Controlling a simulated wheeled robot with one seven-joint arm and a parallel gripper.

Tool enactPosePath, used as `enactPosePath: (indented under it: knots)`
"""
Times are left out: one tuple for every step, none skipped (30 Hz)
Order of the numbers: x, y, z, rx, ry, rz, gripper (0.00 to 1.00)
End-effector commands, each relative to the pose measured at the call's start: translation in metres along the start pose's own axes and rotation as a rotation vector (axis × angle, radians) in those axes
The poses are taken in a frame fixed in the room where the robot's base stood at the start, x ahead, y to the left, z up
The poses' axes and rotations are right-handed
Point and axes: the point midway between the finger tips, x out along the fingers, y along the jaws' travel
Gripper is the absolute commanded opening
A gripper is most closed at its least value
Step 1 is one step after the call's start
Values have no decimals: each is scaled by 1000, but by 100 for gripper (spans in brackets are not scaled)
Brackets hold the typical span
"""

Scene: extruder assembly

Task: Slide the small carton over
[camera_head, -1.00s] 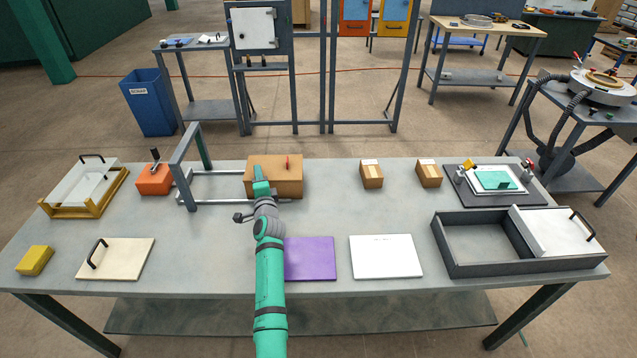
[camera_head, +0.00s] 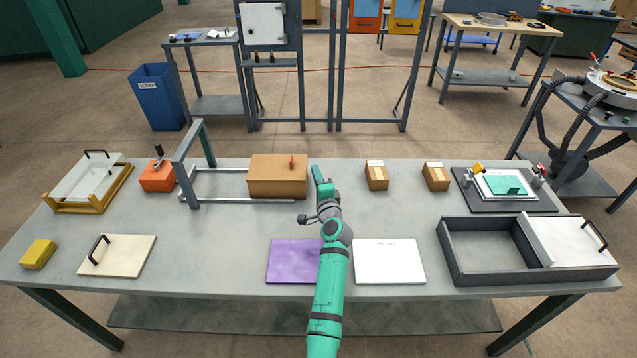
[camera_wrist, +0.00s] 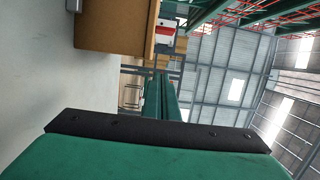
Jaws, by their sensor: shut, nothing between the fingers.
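Two small brown cartons with white labels stand at the back of the table in the head view: a left one (camera_head: 376,177) and a right one (camera_head: 436,177). My gripper (camera_head: 319,176) is between the larger brown box and the left small carton, apart from both as far as I can tell. It is shut and empty. In the wrist view, my gripper's shut fingers (camera_wrist: 162,98) point along the table. A brown box face (camera_wrist: 112,25) shows at the upper left of that view.
A purple plate (camera_head: 290,262) and a white plate (camera_head: 390,262) lie in front. An open grey tray (camera_head: 482,250) and a clamp fixture (camera_head: 505,187) are at right.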

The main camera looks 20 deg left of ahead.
Motion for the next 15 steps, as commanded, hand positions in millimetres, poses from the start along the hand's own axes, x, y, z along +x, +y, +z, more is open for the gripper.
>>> enactPosePath:
  knots:
    - [1,14,6,3,-8,8,0]
    - [1,19,7,3,-8,9,0]
    - [1,24,8,3,-8,8,0]
    - [1,28,7,3,-8,7,0]
    - [1,31,7,3,-8,7,0]
    - [1,35,7,2,-8,6,0]
    - [1,38,7,2,-8,6,0]
    - [2,41,8,2,-8,6,0]
    - [2,44,8,2,-9,6,0]
    - [2,46,9,2,-9,6,0]
    - [3,44,13,1,-11,4,0]
    - [4,44,16,0,-12,4,0]
    - [5,44,17,0,-11,4,0]
    - [5,44,18,0,-12,5,0]
    - [6,44,20,0,-13,5,0]
